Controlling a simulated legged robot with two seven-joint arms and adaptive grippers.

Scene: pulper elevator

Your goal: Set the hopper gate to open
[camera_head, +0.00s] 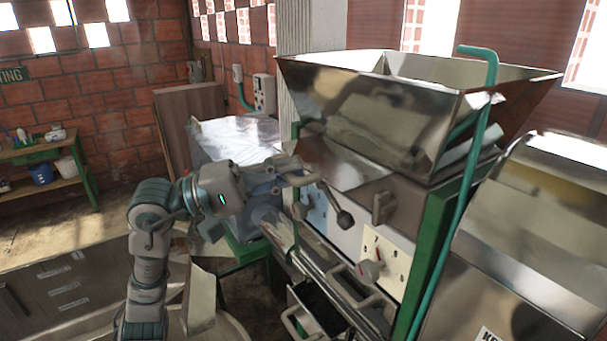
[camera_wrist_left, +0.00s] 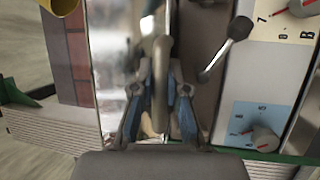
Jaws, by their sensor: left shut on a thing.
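The metal hopper (camera_head: 370,120) stands on top of the machine at the right of the head view. My left gripper (camera_head: 300,177) is at the machine's front, just below the hopper's slanted lower wall. In the left wrist view, my left gripper's (camera_wrist_left: 160,112) two fingers are closed around a pale grey rounded handle (camera_wrist_left: 160,62), which looks like the gate handle. The fingers hide part of it, and the gate plate's position cannot be told. A lever with a dark knob (camera_head: 345,219) sticks out beside the gripper; it also shows in the left wrist view (camera_wrist_left: 240,27). My right gripper is not in view.
Below are a blue dial panel (camera_head: 316,213) and a cream dial panel (camera_head: 385,262) with a red pointer. A green bent pipe (camera_head: 466,190) rises at the machine's right. A metal-topped table (camera_head: 235,140) stands behind my arm. A workbench (camera_head: 40,150) is far left.

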